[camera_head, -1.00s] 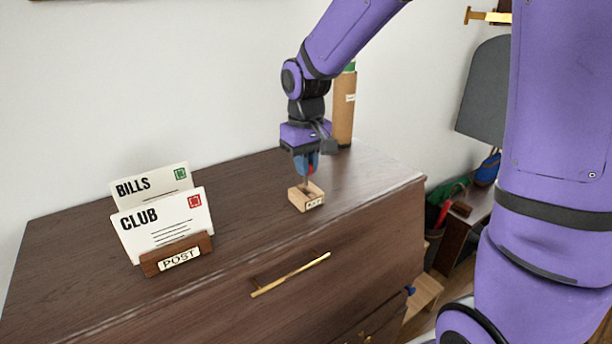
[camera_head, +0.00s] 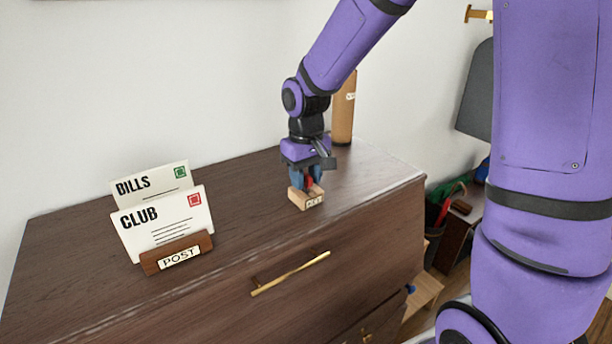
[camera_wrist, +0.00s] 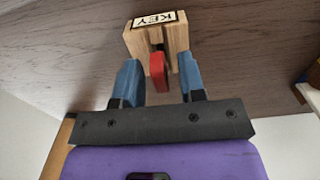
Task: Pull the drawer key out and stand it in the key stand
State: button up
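The key stand (camera_head: 306,203) is a small light-wood block with a label on the dresser top; the wrist view shows it with the label KEY (camera_wrist: 160,20). The key's red head (camera_head: 309,182) stands up from the stand, with its lower part hidden in the block; the red head also shows in the wrist view (camera_wrist: 158,71). My gripper (camera_head: 307,185) points down right over the stand. Its blue fingers (camera_wrist: 159,82) are apart on either side of the red head, with a gap on each side.
A wooden letter holder (camera_head: 178,255) marked POST holds BILLS and CLUB envelopes at the left. A brown cylinder (camera_head: 343,112) stands behind my gripper. The dresser top (camera_head: 250,190) between holder and stand is clear. A brass handle (camera_head: 291,274) is on the drawer front.

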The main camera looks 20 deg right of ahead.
notch_tip(320, 180, up, 10)
jog(key=s+d+r+m+t, duration=0.1)
jog(key=s+d+r+t, duration=0.1)
jog(key=s, duration=0.9)
jog(key=s+d+r+m+t, duration=0.1)
jog(key=s+d+r+t, duration=0.2)
jog(key=s, duration=0.9)
jog(key=shift+d+r, duration=0.95)
jog(key=shift+r, duration=0.1)
